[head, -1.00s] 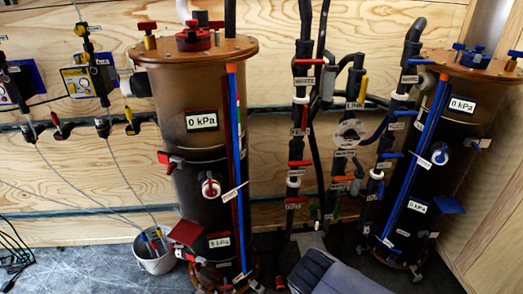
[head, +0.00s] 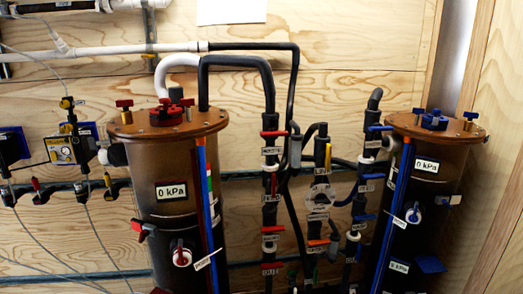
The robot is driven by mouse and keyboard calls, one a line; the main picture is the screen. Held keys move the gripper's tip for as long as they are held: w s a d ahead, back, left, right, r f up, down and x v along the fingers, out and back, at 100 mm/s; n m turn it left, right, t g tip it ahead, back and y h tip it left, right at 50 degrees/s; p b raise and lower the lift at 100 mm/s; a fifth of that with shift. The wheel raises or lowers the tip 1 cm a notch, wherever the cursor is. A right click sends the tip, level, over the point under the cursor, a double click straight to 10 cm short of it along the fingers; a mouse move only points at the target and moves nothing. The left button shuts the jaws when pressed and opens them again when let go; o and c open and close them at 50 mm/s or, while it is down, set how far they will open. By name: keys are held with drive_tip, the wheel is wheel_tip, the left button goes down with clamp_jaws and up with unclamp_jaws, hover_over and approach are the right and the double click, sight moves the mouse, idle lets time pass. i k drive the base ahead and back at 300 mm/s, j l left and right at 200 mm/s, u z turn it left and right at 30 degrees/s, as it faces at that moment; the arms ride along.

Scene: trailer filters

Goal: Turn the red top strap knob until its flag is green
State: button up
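The left tank (head: 155,215) is a dark brown cylinder with an orange-brown lid (head: 205,125). Red wing knobs stand on the lid at its left (head: 124,104) and at its back right (head: 187,104), on either side of a red cap (head: 166,115). A red handle (head: 138,226) sticks out from the tank's left side. A round white-and-red knob (head: 182,256) is on its front. I cannot tell which of these is the top strap knob, and I make out no green flag beside them. My gripper is not in view.
The right tank (head: 420,205) has blue fittings. Black pipes with red, orange and blue valve handles (head: 270,185) stand between the tanks. A yellow gauge box (head: 62,150) and thin lines are at the left. A plywood wall (head: 340,35) stands behind.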

sight(145, 233)
drive_tip(key=k+j, duration=0.35)
drive_tip(key=k+l+u, duration=0.15)
drive_tip(key=k+z, duration=0.1)
drive_tip(key=i+j, duration=0.15)
drive_tip(key=j, duration=0.2)
drive_tip(key=i+j+z, duration=0.1)
drive_tip(key=j, duration=0.25)
drive_tip(key=i+j, duration=0.25)
drive_tip(key=i+j+z, duration=0.1)
drive_tip(key=j, duration=0.35)
drive_tip(key=i+j, duration=0.2)
drive_tip(key=j, duration=0.15)
drive_tip(key=i+j+z, duration=0.1)
drive_tip(key=j, duration=0.25)
